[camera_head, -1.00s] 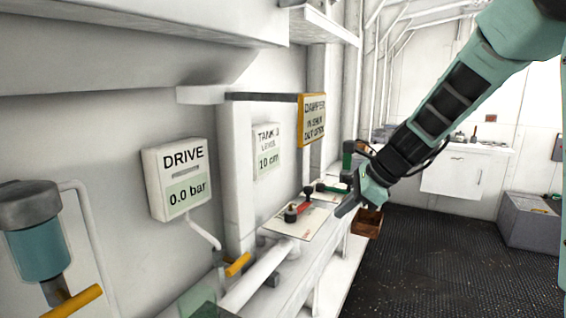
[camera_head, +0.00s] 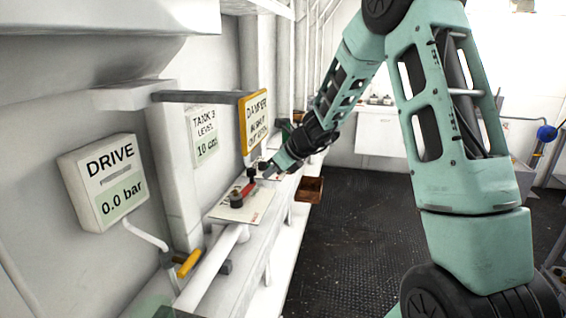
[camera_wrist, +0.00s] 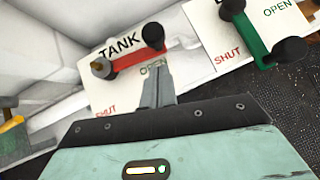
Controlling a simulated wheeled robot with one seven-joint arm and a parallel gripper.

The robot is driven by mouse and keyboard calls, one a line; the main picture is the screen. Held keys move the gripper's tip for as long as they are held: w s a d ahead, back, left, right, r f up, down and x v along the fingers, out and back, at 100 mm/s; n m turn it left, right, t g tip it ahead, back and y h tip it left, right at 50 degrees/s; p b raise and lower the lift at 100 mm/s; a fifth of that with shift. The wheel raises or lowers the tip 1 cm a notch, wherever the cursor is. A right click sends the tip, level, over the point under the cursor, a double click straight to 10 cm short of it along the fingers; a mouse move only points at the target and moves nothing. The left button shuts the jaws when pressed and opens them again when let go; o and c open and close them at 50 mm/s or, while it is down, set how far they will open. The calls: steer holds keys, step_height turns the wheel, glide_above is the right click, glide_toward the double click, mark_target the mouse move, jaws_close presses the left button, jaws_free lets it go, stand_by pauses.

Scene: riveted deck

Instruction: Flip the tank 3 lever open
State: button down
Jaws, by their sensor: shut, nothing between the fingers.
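In the wrist view the red bar (camera_wrist: 135,55) lies beside the word TANK, with SHUT and OPEN printed on the plate; the tank number is hidden. My gripper (camera_head: 268,173) is at the lever's far end, its fingers pointing toward it. In the wrist view my gripper's fingers (camera_wrist: 158,85) are shut and empty, just below the right black knob by OPEN. I cannot tell whether they touch it.
A green lever (camera_wrist: 255,38) on its own plate stands to the right. The TANK 3 LEVEL sign (camera_head: 205,135) reads 10 cm; the DRIVE gauge (camera_head: 105,180) reads 0.0 bar. A damper sign (camera_head: 254,120) hangs above the ledge. A yellow handle (camera_head: 188,263) sits nearer.

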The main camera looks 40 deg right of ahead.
mark_target(254, 171)
steer(key=shift+w+a+p, duration=0.2)
steer(key=shift+w+a, duration=0.05)
steer(key=shift+w, duration=0.3)
steer(key=shift+w+a+p, duration=0.15)
steer(key=shift+w+a, duration=0.1)
steer(key=shift+w, duration=0.3)
steer(key=shift+w+a+r+p, duration=0.15)
steer(key=shift+w+r+p, duration=0.2)
steer(key=shift+p, duration=0.3)
steer(key=shift+w+a+n+y+p, duration=0.1)
steer(key=shift+w+n+y+p, duration=0.35)
steer(key=shift+n, duration=0.15)
steer(key=shift+a+f, duration=0.1)
steer(key=shift+f, duration=0.05)
steer(key=shift+w+a, duration=0.1)
